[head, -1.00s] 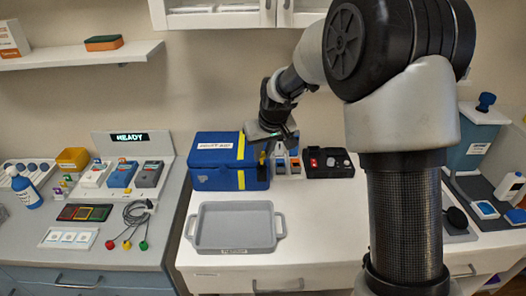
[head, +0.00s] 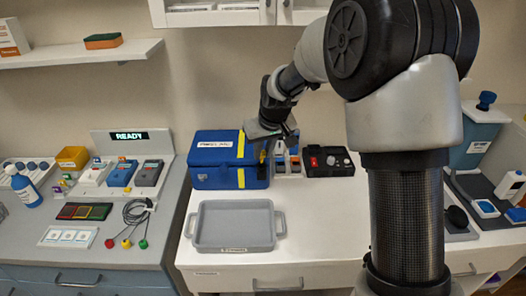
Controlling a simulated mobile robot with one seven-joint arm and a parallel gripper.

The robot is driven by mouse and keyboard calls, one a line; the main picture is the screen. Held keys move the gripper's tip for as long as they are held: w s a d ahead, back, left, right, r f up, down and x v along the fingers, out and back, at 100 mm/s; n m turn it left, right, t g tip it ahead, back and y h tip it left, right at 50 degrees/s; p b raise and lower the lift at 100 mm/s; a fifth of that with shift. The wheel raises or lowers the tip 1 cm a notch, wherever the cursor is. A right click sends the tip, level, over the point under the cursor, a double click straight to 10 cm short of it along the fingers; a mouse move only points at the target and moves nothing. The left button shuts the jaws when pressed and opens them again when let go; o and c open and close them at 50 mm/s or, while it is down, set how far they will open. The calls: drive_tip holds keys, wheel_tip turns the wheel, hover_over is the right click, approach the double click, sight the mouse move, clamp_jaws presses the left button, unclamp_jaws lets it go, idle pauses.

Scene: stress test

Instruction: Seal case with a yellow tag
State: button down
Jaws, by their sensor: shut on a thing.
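The blue case (head: 212,180) stands shut at the back left of the white counter, with a white label (head: 214,144) and yellow bands on its front and lid. My gripper (head: 264,150) points down at the case's right end. It is shut on a small yellow piece, seemingly the yellow tag (head: 263,157), held close against the case's right side. The fingertips are small and dark, and I cannot tell whether the tag touches or passes through a latch.
A grey tray (head: 234,244) lies in front of the case. Right of my gripper are a small holder with coloured items (head: 288,163) and a black box with a red switch (head: 328,162). A grey counter with devices and a READY display (head: 129,136) is left.

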drive_tip(key=shift+f+b, duration=1.05)
drive_tip(key=shift+f, duration=0.4)
idle(0.5)
drive_tip(key=c, duration=1.6)
unclamp_jaws()
drive_tip(key=shift+o, duration=0.2)
drive_tip(key=shift+r, duration=0.1)
drive_tip(key=v, duration=1.7)
drive_tip(key=shift+r+p, duration=0.15)
drive_tip(key=shift+p, duration=0.2)
